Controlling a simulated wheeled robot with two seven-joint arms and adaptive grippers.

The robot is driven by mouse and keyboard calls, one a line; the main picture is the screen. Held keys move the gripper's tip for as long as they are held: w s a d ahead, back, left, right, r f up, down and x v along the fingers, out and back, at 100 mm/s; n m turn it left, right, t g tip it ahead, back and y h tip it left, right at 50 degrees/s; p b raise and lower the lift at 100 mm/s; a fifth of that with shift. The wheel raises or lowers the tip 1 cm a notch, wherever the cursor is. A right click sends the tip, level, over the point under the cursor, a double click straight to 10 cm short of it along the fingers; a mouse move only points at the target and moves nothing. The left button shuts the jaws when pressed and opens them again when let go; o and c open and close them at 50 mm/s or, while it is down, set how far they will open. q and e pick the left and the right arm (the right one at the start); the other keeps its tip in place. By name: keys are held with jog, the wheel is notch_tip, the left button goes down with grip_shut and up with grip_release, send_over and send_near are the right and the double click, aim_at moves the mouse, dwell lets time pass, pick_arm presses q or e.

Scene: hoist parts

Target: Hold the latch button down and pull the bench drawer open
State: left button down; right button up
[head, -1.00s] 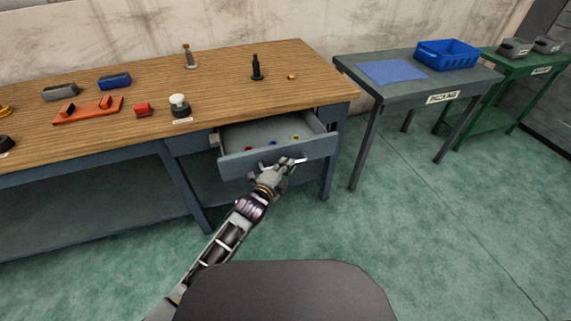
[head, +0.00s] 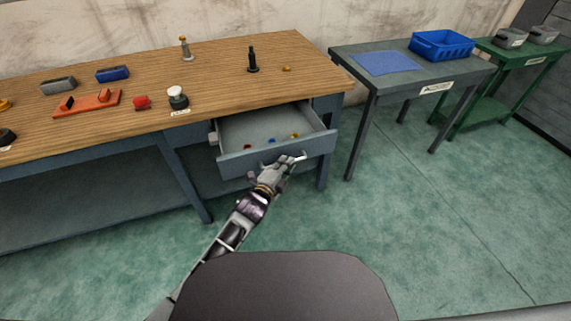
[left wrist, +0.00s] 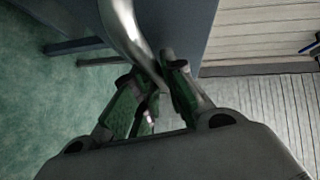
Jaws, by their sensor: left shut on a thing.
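The bench drawer (head: 276,155) stands open below the wooden bench top, with several small coloured parts inside. My left gripper (head: 282,166) is at the drawer front, shut on the drawer's metal handle (head: 297,158). In the left wrist view, the curved handle (left wrist: 125,30) runs down between the fingers of my left gripper (left wrist: 158,82). A black knob with a pale top (head: 177,96) stands at the bench's front edge behind a small label, left of the drawer; it may be the latch button, but I cannot read the label. No gripper touches it. My right gripper is out of view.
On the bench top (head: 220,75) are an orange-red bracket (head: 88,103), a red part (head: 141,102), grey and blue bins, and a black upright part (head: 252,60). A grey table (head: 400,82) with a blue crate stands right. The floor before the drawer is clear.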

pick_arm(q)
jog(key=c, duration=1.5)
grip_release()
jog(key=shift+s+a, duration=0.1)
jog(key=v, duration=1.1)
jog(key=shift+s, duration=0.35)
jog(key=shift+a, duration=0.2)
